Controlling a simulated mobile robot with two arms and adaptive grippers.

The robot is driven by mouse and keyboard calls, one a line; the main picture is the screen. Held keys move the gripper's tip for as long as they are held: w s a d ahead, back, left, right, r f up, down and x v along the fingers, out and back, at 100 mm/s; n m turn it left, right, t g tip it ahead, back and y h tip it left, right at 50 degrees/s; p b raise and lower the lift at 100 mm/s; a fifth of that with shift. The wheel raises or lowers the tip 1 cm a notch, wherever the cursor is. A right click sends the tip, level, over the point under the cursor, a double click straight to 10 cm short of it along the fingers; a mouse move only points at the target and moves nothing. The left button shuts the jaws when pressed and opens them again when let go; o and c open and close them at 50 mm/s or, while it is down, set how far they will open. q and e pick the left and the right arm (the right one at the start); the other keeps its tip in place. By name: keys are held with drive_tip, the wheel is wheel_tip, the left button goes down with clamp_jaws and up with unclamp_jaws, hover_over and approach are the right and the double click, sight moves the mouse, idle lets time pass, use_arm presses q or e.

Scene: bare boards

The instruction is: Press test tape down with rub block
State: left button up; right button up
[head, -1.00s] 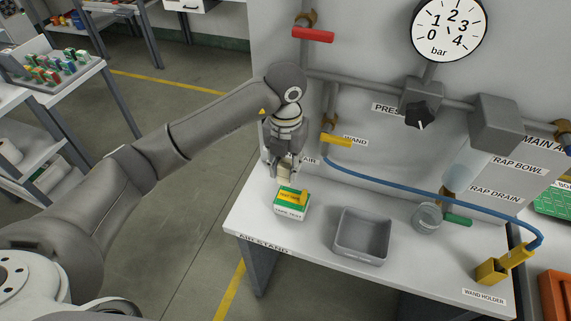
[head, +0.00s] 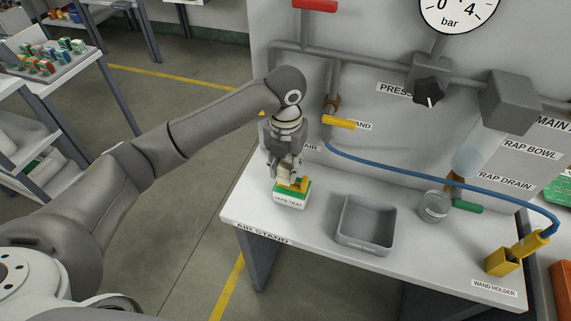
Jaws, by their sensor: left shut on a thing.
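My left gripper (head: 286,172) points down over the left end of the air stand and is shut on a small cream rub block, which shows only partly between the fingers. Below it is a green board (head: 280,194) on a white base labelled "TAPE TEST". A strip of yellow test tape (head: 298,186) lies on the board, partly hidden by the gripper and block. The block is at the tape's far left part; I cannot tell if it touches. My right gripper is not in view.
On the air stand (head: 320,234), an empty grey tray (head: 365,239) stands right of the board. A glass jar (head: 434,206), a blue hose (head: 440,178) and a yellow wand holder (head: 499,262) are further right. Pipes and valves run along the back panel.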

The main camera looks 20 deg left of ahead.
use_arm(q)
drive_tip(key=shift+s+f+b, duration=0.1)
drive_tip(key=shift+f+b, duration=0.4)
drive_tip(key=shift+f, duration=0.1)
idle(1.2)
drive_tip(key=shift+r, duration=0.1)
drive_tip(key=shift+r+p, duration=0.65)
drive_tip(key=shift+r, duration=0.25)
drive_tip(key=shift+r+p, duration=1.45)
drive_tip(key=shift+r, duration=1.15)
drive_tip(key=shift+f, duration=0.15)
wheel_tip(320, 180, down, 6)
drive_tip(key=b, duration=0.5)
drive_tip(key=shift+f+b, duration=0.4)
drive_tip(key=shift+f, duration=0.05)
